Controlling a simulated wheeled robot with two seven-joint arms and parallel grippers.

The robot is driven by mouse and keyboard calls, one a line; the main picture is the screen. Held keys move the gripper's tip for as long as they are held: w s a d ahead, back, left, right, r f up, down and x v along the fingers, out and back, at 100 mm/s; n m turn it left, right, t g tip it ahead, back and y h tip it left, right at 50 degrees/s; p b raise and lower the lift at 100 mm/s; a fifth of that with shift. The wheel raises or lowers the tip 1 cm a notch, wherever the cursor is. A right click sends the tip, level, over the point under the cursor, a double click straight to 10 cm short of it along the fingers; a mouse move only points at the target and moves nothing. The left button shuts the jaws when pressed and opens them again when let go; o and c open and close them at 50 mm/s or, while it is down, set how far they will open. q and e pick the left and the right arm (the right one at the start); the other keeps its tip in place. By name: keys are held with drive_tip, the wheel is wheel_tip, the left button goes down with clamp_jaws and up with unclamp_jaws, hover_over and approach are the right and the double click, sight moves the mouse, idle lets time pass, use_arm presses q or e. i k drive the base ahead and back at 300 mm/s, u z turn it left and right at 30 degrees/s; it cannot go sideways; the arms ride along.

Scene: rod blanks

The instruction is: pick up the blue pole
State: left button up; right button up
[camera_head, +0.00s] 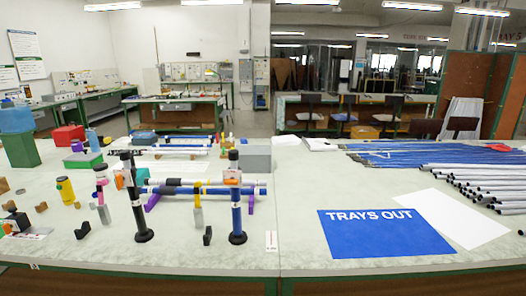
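A horizontal pole (190,189) with blue, dark and pale sections lies across the left middle of the bench, on or against purple supports (153,200). A dark upright post (138,208) with a round black base stands at its left. A blue upright post (236,214) with a black base and an orange part near its top stands at its right, in front of part of the pole. Many thin blue rods (395,154) lie in a bundle at the back right. I cannot tell which of these is the blue pole meant. Neither gripper shows.
White and grey tubes (485,180) are piled at the right. A blue mat (385,234) marked "TRAYS OUT" overlaps a white sheet (455,218). Small bottles, clamps and blocks clutter the left. A grey box (255,158) stands mid-bench. The bench between box and mat is clear.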

sight(238, 237)
drive_tip(key=k, duration=0.5)
drive_tip(key=u, duration=0.4)
drive_tip(key=i, duration=1.6)
drive_tip(key=z, duration=0.4)
